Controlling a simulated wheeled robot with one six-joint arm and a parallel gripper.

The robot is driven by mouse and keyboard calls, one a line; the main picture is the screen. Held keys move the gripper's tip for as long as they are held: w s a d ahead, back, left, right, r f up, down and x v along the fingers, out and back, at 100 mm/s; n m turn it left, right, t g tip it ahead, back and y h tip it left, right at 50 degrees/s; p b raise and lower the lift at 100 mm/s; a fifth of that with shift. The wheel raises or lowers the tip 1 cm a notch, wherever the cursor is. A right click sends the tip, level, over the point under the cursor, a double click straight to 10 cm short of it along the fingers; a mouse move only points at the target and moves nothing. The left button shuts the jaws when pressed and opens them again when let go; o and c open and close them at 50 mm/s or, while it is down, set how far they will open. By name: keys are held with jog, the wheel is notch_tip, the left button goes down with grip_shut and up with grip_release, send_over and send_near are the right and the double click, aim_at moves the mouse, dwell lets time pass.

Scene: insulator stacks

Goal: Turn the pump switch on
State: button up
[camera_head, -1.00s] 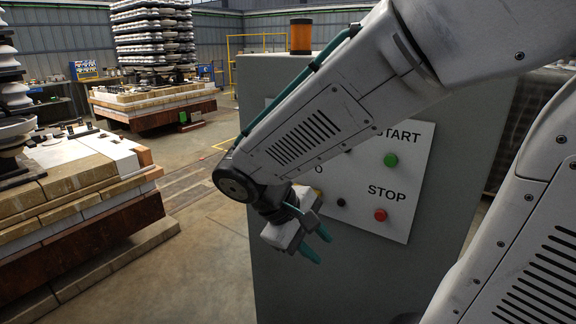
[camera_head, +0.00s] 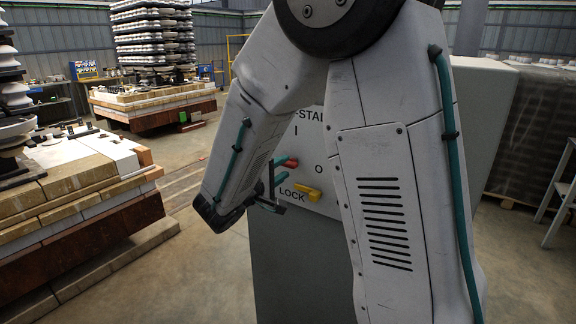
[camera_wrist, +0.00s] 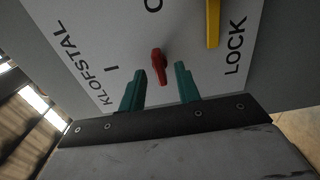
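The red switch (camera_head: 292,162) sits on a pale panel (camera_head: 312,122) marked I, O and LOCK. In the wrist view the red switch (camera_wrist: 158,64) is a small elongated knob near the I mark, standing between and slightly beyond the two teal fingertips. My gripper (camera_wrist: 158,80) is open, with a finger on each side of the switch and gaps showing. In the head view my gripper (camera_head: 284,170) is at the panel's left part, and my arm hides much of the panel. Whether a fingertip touches the panel cannot be told.
A yellow handle (camera_head: 307,192) by LOCK is close to the right of my gripper; it also shows in the wrist view (camera_wrist: 213,22). The grey cabinet (camera_head: 290,262) carries the panel. Brick-topped pallets (camera_head: 80,215) stand at left, with open floor between.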

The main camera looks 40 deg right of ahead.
aim_at(286, 166)
jog(key=shift+x, duration=1.7)
grip_shut()
jog(key=shift+n, duration=0.4)
jog(key=n, duration=0.3)
jog(key=shift+n, duration=0.4)
jog(key=n, duration=0.4)
jog(key=shift+n, duration=0.3)
jog(key=n, duration=0.8)
jog(key=shift+n, duration=0.3)
